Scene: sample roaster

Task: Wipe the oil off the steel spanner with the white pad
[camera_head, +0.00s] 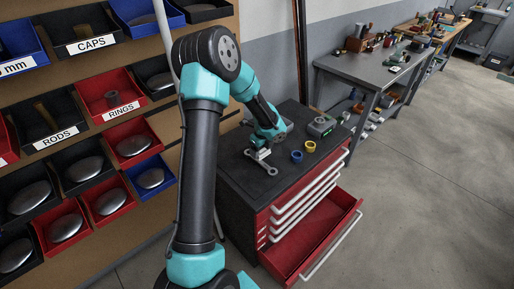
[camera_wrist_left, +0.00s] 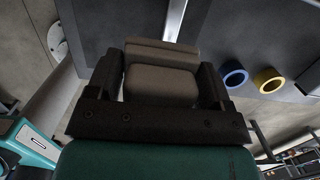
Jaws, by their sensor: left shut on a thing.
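The steel spanner (camera_head: 270,170) lies on the dark top of the red tool chest, near its left side, with a ring end showing. My left gripper (camera_head: 262,148) is over the spanner, shut on the pad (camera_head: 262,154), which looks white there. In the left wrist view the pad (camera_wrist_left: 160,84) is a shaded grey-brown block between the fingers of the left gripper (camera_wrist_left: 158,90). The pad hides part of the spanner, and I cannot tell whether they touch. Oil is too small to make out. My right gripper is not in view.
A blue ring (camera_head: 296,156), a yellow ring (camera_head: 310,146) and a grey boxy device (camera_head: 321,126) stand right of the spanner on the chest. The chest's bottom red drawer (camera_head: 318,232) is pulled open. A bin rack (camera_head: 85,130) is at left, a grey workbench (camera_head: 372,68) behind.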

